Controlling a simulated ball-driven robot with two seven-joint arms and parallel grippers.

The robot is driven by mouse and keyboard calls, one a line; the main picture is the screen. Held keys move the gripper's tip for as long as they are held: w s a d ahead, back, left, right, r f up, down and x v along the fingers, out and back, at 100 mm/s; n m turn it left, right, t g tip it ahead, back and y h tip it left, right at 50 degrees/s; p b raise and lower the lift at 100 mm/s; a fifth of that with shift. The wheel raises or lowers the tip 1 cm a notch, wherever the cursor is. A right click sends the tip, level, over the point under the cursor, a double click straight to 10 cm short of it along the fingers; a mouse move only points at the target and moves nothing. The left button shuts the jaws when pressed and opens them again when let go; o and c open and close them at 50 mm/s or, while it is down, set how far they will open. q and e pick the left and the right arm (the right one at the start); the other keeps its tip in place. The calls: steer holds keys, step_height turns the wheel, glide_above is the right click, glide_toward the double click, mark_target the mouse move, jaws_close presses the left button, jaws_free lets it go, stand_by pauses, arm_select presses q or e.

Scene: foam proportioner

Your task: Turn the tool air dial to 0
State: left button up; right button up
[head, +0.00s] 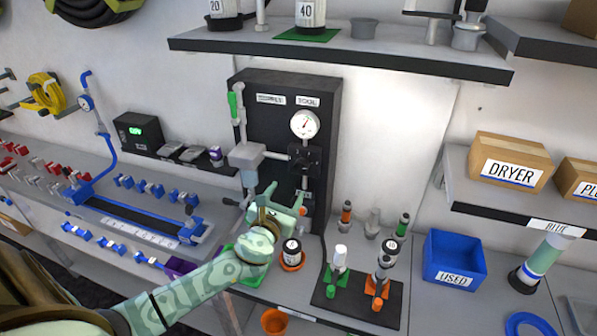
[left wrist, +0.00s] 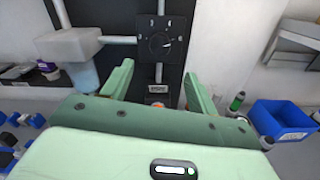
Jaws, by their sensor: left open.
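The tool air dial (head: 305,158) is a small black square plate with a round knob, below a white round gauge (head: 304,124) on the dark panel. In the left wrist view the dial (left wrist: 160,42) faces me, with white marks around its knob. A pale line on the knob seems to point right, but the exact setting is too small to read. My left gripper (head: 287,196) is below the dial, apart from it. In the left wrist view its green fingers (left wrist: 158,72) are spread with nothing gripped between them, and the dial appears beyond them. My right gripper is not in view.
Grey pipes and a grey block (head: 246,156) are left of the dial. A shelf (head: 340,52) overhangs the panel.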

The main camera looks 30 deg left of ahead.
mark_target(300, 169)
arm_select(q)
steer(key=b+x, duration=0.1)
steer(key=x, duration=0.9)
steer(key=shift+w+a+f, duration=0.1)
steer(key=shift+w+a, duration=0.05)
steer(key=shift+w, duration=0.15)
steer(key=c, duration=1)
